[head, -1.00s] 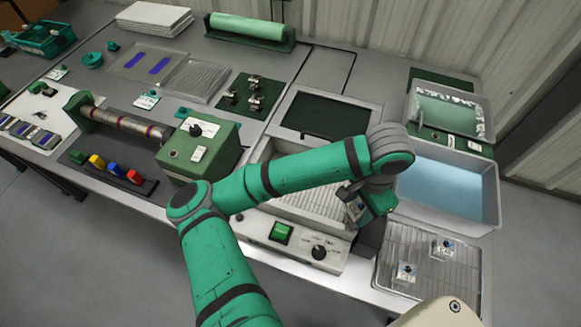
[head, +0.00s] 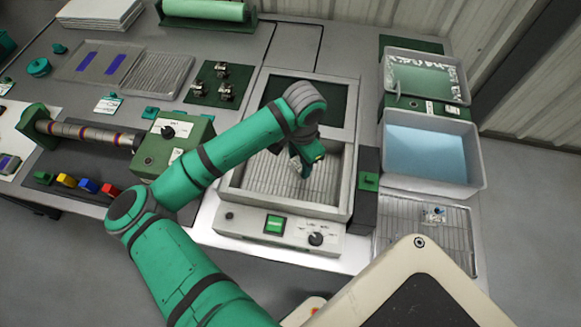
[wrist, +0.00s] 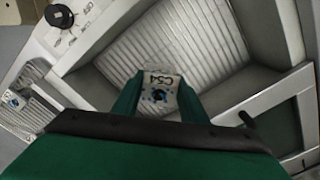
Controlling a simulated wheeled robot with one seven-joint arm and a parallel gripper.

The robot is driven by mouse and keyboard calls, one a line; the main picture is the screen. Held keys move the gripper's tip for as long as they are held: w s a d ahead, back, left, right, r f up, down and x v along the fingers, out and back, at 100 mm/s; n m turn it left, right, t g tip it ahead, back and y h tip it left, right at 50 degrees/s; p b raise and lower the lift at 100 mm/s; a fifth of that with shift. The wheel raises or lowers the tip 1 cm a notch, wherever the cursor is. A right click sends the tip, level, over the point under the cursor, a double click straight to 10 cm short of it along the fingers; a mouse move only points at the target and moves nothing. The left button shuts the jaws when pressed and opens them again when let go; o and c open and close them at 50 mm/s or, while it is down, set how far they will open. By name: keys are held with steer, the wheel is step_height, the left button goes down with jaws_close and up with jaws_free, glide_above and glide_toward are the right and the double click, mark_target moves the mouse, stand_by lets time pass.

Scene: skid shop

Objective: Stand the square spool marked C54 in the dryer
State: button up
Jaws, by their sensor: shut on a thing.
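The dryer (head: 290,232) is a pale box with a ribbed floor, a green button and a black knob on its front. It also shows in the wrist view (wrist: 262,92). My gripper (wrist: 158,95) is shut on a small white square spool (wrist: 158,80) whose label reads C54, with a blue and dark centre. In the head view my gripper (head: 304,165) hangs over the dryer's open well, toward its right side. The arm partly hides the spool there. In the wrist view the ribbed floor lies behind the spool; I cannot tell whether the spool touches it.
A wire rack (head: 400,213) at the right holds another square spool (head: 433,214); my beige body hides part of it. A blue-liquid tray (head: 476,165) stands right of the dryer. A dark green panel (head: 330,106) lies behind the well. A green control box (head: 190,135) stands left.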

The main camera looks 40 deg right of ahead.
steer(key=w+f, duration=0.1)
steer(key=w+a+f, duration=0.1)
steer(key=f, duration=0.1)
steer(key=shift+w+f, duration=0.25)
steer(key=shift+w, duration=0.15)
steer(key=shift+w+f, duration=0.2)
steer(key=shift+f, duration=1.55)
steer(key=shift+f, duration=0.15)
steer(key=o, duration=1.3)
step_height(320, 180, up, 12)
